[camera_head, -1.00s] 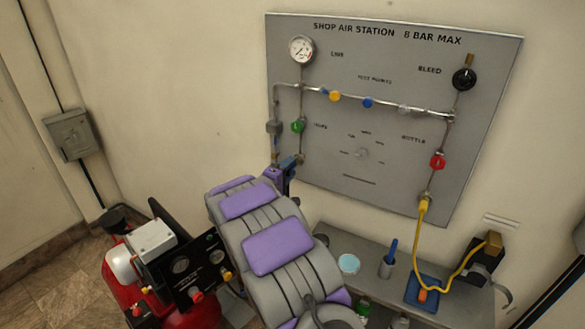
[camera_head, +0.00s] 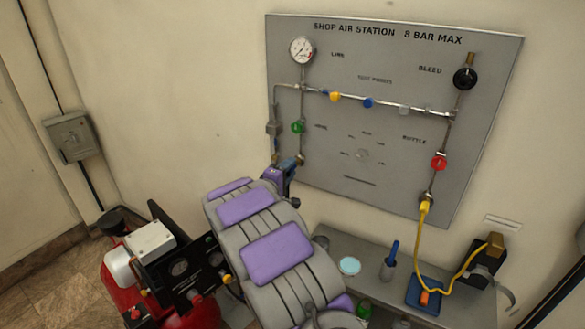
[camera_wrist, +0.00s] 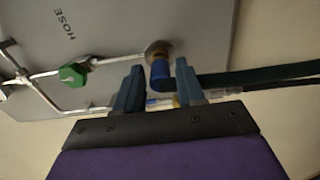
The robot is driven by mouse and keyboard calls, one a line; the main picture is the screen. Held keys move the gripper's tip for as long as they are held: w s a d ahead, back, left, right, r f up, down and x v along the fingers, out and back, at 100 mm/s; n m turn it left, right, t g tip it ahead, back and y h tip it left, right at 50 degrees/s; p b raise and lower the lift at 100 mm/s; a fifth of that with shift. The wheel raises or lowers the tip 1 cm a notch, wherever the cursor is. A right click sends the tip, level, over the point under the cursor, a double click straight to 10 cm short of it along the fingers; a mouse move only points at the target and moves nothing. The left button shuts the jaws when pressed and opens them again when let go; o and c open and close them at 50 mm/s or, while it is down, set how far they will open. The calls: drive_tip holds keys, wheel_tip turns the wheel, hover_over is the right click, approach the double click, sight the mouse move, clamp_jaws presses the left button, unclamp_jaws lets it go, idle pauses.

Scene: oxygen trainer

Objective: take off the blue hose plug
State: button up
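The blue hose plug (camera_wrist: 161,75) sits on a brass fitting at the end of the HOSE line in the wrist view. My gripper (camera_wrist: 159,68) is open, with one blue-grey finger on each side of the plug. A gap shows between the plug and each finger, so it is not gripped. In the head view my gripper (camera_head: 284,172) is at the lower left edge of the grey panel (camera_head: 400,185). The plug is hard to tell from the fingers there.
A green valve knob (camera_head: 298,127) is just above the gripper, and a dark hose (camera_wrist: 260,76) runs right in the wrist view. A red compressor (camera_head: 125,285) stands at lower left. A grey shelf (camera_head: 385,290) holds small items, with a yellow hose (camera_head: 418,240) above it.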

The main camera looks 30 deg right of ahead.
clamp_jaws()
drive_tip(key=shift+a, duration=0.1)
drive_tip(key=shift+v, duration=2.4)
